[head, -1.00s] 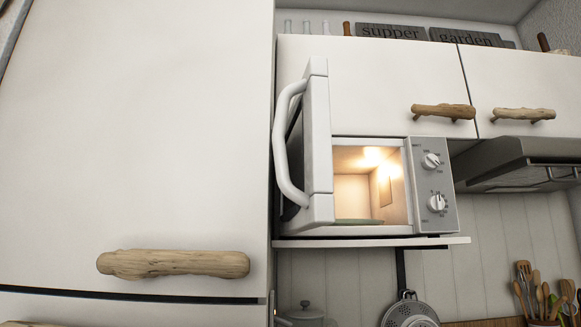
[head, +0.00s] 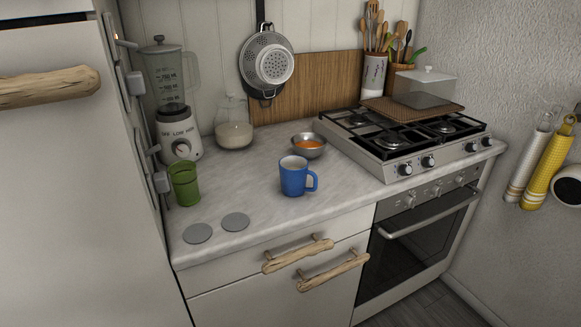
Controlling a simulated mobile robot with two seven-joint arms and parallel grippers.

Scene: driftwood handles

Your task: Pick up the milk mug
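A blue mug (head: 293,178) stands upright on the pale marbled counter (head: 250,215), near its front edge. Its handle points right, and its inside looks pale near the rim, perhaps milk. It is the only blue mug in view. Neither of my grippers shows in the head view, so I cannot see where they are relative to the mug.
A metal bowl with orange contents (head: 308,145) stands behind the mug. A green cup (head: 184,184), blender (head: 178,140) and glass jug (head: 234,128) are to the left. The gas stove (head: 400,135) is right. Two grey discs (head: 235,222) lie at the front left.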

